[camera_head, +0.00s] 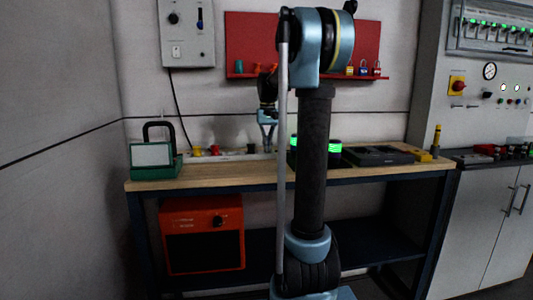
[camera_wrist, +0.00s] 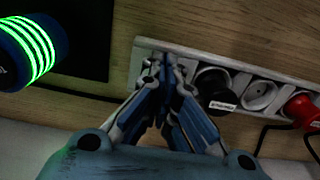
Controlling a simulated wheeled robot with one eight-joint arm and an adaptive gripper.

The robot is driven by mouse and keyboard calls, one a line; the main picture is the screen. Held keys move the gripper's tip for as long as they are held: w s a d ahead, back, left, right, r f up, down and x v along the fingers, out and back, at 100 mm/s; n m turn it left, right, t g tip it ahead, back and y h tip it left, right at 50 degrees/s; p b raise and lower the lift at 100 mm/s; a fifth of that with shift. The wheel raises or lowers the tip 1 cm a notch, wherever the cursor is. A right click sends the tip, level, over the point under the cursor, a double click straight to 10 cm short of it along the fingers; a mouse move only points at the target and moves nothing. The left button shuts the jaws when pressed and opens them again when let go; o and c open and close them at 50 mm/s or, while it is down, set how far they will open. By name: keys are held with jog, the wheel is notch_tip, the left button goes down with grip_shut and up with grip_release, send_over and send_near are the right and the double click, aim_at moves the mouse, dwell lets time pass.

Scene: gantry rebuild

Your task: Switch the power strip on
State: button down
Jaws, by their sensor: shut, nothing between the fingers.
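The white power strip (camera_head: 232,156) lies along the back of the wooden bench, left of my arm. In the wrist view the strip (camera_wrist: 238,80) runs from the middle to the right edge. It holds a black plug (camera_wrist: 213,86) with a label, an empty socket (camera_wrist: 259,95) and a red plug (camera_wrist: 303,107). My gripper (camera_wrist: 160,65) is shut and empty, with its fingertips over the strip's end beside the black plug. The fingers hide that end, so the switch and its state cannot be seen. Contact cannot be told. In the head view my gripper (camera_head: 266,143) is small and partly hidden.
Green-lit dark cylinders stand near the strip; one (camera_wrist: 32,48) is close in the wrist view. A green case (camera_head: 155,158) stands at the bench's left end. A black tray (camera_head: 378,155) lies on the right. An orange box (camera_head: 203,235) sits below the bench (camera_head: 210,173).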

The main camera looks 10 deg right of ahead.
jog(key=shift+f, duration=0.15)
jog(key=shift+r, duration=3.5)
jog(key=shift+s, duration=0.1)
